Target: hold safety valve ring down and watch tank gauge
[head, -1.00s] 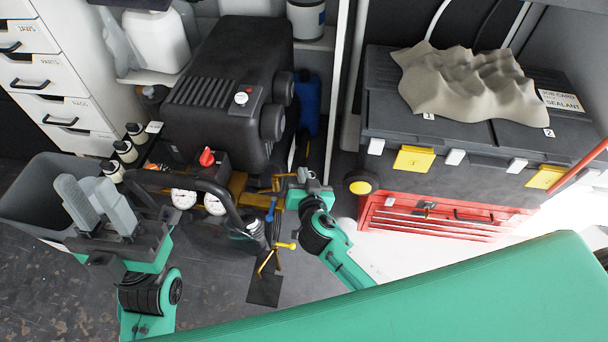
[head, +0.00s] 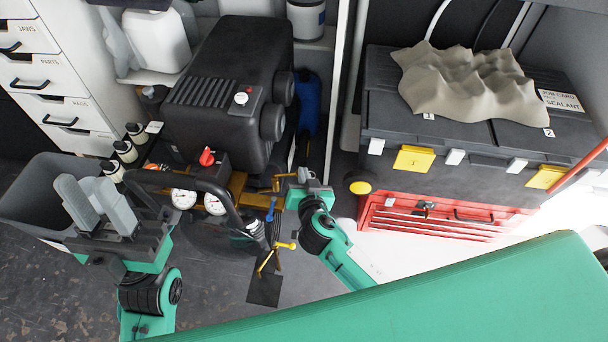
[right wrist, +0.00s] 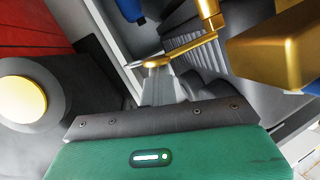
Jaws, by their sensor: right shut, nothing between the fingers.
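The black compressor (head: 205,95) stands at centre left, with a red knob (head: 207,157) and two round white gauges (head: 183,198) (head: 214,204) on its front. The gauge needles are too small to read. In the right wrist view, a brass valve part with a flat ring (right wrist: 157,62) sits right at the tips of my shut right gripper (right wrist: 160,75). The fingers seem to touch the ring, with nothing between them. In the head view, my right gripper (head: 302,177) is beside the brass fittings. My left gripper (head: 95,203) is open and empty, left of the gauges.
A grey bin (head: 30,195) is behind my left gripper. Small dark-capped bottles (head: 125,151) stand by the compressor. A black handle bar (head: 232,205) curves before the gauges. A red toolbox (head: 450,217) and dark case (head: 480,150) with a crumpled cloth (head: 460,80) are at right.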

